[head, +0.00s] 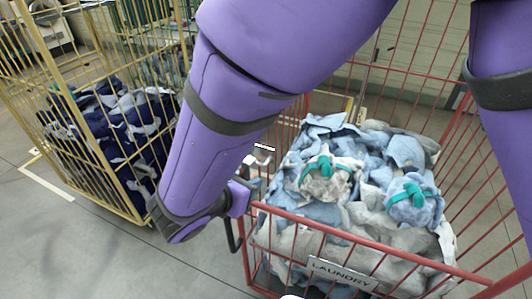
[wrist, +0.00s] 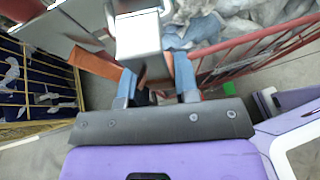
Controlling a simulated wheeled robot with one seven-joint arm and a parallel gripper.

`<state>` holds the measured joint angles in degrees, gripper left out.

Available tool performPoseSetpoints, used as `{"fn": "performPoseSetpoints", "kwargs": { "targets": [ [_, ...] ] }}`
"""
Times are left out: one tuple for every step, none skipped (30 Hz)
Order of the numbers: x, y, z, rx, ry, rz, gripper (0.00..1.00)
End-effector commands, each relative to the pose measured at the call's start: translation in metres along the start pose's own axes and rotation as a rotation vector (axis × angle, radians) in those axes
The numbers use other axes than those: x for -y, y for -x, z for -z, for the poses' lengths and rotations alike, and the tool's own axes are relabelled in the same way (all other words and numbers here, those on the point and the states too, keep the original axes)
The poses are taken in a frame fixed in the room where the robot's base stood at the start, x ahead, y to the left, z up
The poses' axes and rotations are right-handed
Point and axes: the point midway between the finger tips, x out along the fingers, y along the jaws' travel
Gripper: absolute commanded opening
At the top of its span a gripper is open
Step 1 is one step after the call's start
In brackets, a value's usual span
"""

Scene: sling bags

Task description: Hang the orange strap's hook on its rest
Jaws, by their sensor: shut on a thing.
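In the wrist view my gripper (wrist: 155,82) has its two blue-grey fingers on either side of a silver metal piece, which looks like the hook (wrist: 140,45). The fingers are closed on it. A stretch of orange strap (wrist: 97,62) shows beside and behind the left finger. In the head view my purple arm hides most of the gripper. A small metal part (head: 262,157) shows just past my wrist, near the red cage's corner. No orange strap is visible there. I cannot make out the hook's rest in either view.
A red wire cage (head: 345,234) with a laundry sign (head: 342,274) holds blue and grey cloth bundles, two with teal ties (head: 323,167). A yellow cage (head: 75,185) of navy and white cloth stands left. Grey floor (head: 130,265) lies clear between them.

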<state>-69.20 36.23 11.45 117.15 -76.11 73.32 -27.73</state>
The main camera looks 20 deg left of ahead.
Motion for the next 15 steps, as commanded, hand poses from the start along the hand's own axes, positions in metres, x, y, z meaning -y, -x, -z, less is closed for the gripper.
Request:
{"fn": "performPoseSetpoints", "kwargs": {
  "targets": [
    [0.000, -0.002, -0.001, 0.000, -0.001, 0.001, 0.00],
    [-0.001, -0.003, -0.002, 0.000, -0.001, 0.001, 0.00],
    [-0.001, -0.004, -0.002, 0.000, -0.001, 0.001, 0.00],
    [-0.001, -0.005, -0.003, 0.000, -0.001, 0.001, 0.00],
    [-0.001, -0.006, -0.003, 0.000, -0.001, 0.001, 0.00],
    [-0.001, -0.007, -0.004, 0.001, -0.001, 0.001, 0.00],
    [-0.002, -0.008, -0.004, 0.001, -0.001, 0.001, 0.00],
    [-0.002, -0.009, -0.005, 0.001, -0.001, 0.001, 0.00],
    [-0.002, -0.010, -0.005, 0.001, -0.001, 0.001, 0.00],
    [-0.002, -0.011, -0.006, 0.001, -0.001, 0.001, 0.00],
    [-0.003, -0.012, -0.006, 0.001, -0.001, 0.001, 0.00],
    [-0.003, -0.013, -0.007, 0.001, -0.001, 0.000, 0.00],
    [-0.003, -0.014, -0.007, 0.001, -0.001, 0.000, 0.00],
    [-0.003, -0.015, -0.008, 0.001, -0.001, 0.000, 0.00],
    [-0.004, -0.016, -0.008, 0.000, -0.001, 0.000, 0.00]
  ]
}}
